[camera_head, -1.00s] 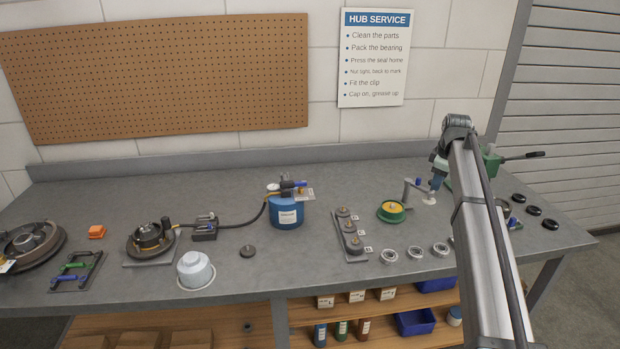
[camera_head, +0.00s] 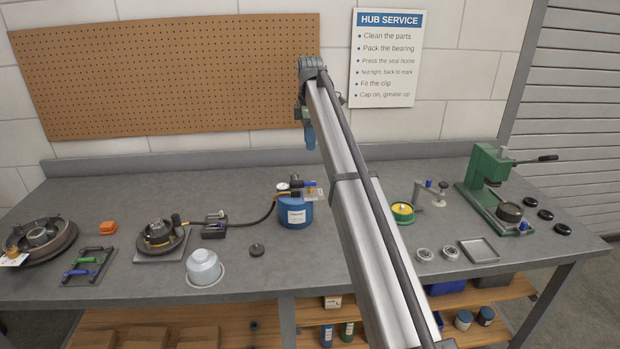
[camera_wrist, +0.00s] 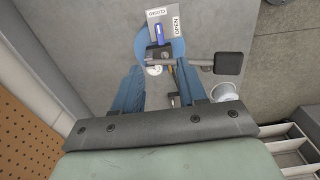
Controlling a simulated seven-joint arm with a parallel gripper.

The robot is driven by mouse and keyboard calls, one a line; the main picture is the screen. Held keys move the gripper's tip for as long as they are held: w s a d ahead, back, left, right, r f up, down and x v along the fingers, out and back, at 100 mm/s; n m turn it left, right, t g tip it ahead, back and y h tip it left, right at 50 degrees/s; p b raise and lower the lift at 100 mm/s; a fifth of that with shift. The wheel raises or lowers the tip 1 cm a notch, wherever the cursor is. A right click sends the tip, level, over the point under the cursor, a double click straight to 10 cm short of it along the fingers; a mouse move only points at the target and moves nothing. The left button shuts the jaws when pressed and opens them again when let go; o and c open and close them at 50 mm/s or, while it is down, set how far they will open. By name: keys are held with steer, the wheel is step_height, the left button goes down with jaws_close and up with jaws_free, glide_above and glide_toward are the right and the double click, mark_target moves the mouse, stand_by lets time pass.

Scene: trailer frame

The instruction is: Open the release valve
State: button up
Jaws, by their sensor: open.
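The blue tank (camera_head: 295,214) stands at mid-bench with a gauge (camera_head: 283,187) and fittings on top. The release valve's small blue lever (camera_head: 310,184) is at its top right, by a label plate (camera_head: 313,195). In the wrist view the blue lever (camera_wrist: 158,34) lies along the plate (camera_wrist: 187,22), pointing toward the CLOSED label; OPEN is to its right. My gripper (camera_head: 309,138) is above and behind the tank, pointing down, with blue fingers. In the wrist view my gripper (camera_wrist: 156,78) is open and empty, fingers apart, with the tank below and between them.
A grey bar with a black square end (camera_wrist: 229,63) sticks out right over the tank in the wrist view. A hose (camera_head: 262,217) runs left to a hub (camera_head: 158,238). The green press (camera_head: 490,185) is far right.

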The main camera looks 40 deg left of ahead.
mark_target(310, 185)
step_height(310, 185, down, 14)
steer(key=shift+r, duration=0.2)
stand_by(0.4)
jaws_close()
stand_by(0.3)
